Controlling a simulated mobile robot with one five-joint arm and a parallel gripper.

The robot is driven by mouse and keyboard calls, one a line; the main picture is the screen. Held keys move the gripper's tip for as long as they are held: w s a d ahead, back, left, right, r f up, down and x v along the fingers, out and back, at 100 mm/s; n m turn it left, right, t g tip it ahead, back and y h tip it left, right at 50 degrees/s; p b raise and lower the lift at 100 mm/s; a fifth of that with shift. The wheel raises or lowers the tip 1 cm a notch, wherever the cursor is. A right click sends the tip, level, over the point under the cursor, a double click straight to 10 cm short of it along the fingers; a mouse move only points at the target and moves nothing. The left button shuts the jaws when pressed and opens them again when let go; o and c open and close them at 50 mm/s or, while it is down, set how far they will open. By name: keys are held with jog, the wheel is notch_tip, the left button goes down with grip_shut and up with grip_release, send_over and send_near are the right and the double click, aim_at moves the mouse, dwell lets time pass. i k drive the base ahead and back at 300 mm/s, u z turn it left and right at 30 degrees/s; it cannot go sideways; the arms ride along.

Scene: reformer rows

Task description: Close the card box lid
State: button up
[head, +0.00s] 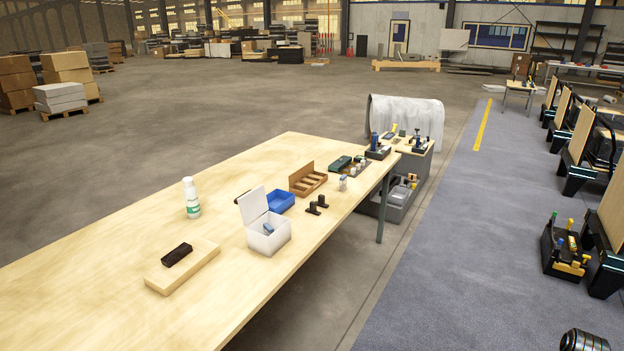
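The white card box (270,242) stands on the wooden table, right of the white bottle. Its lid (253,205) stands up, open, at the box's back left side. A small blue-grey item (268,229) shows inside the box; the rest of the inside is partly hidden by the walls. I do not see my gripper in the head view.
On the wooden table (110,255) are a white bottle (192,198), a blue tray (281,201), a wooden compartment box (306,181), small black pieces (317,204) and a wooden block (183,266) bearing a dark brush-like item (177,254). The table's near left is clear.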

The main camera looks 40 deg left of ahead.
aim_at(252, 204)
jog(key=z, duration=0.05)
jog(key=i, duration=0.6)
jog(key=u, duration=3.75)
jog(key=i, duration=1.7)
jog(key=z, duration=0.05)
